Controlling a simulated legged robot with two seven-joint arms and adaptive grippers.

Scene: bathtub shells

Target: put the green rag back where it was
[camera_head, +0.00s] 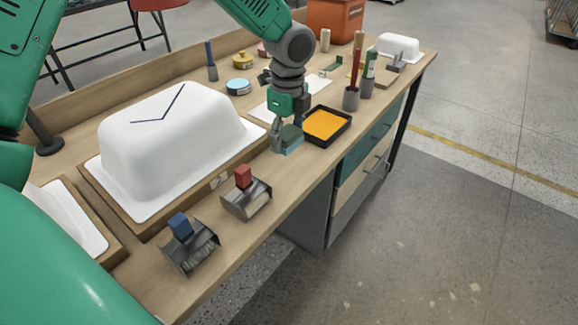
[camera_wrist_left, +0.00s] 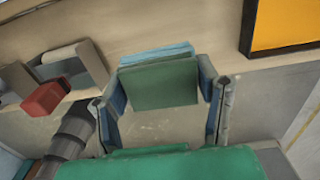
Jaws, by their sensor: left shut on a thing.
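The green rag (camera_wrist_left: 160,85) is a flat folded dark green cloth between the two fingers of my left gripper (camera_wrist_left: 163,92) in the left wrist view. My left gripper is shut on it. A light blue folded cloth (camera_wrist_left: 158,55) shows along the rag's far edge, lying beneath it. In the head view my left gripper (camera_head: 288,139) points down at the bench's front edge, with the green rag (camera_head: 291,134) partly hidden by the fingers and the light blue cloth (camera_head: 293,148) below. I cannot tell whether the rag touches the blue cloth. My right gripper is not in view.
A black-rimmed tray with an orange inside (camera_head: 326,124) stands right of the gripper. A white tub shell (camera_head: 170,140) on a wooden board is at left. Scraper-like tools with red (camera_head: 243,177) and blue (camera_head: 180,226) blocks stand in front. Cups with tools (camera_head: 351,99) stand farther right.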

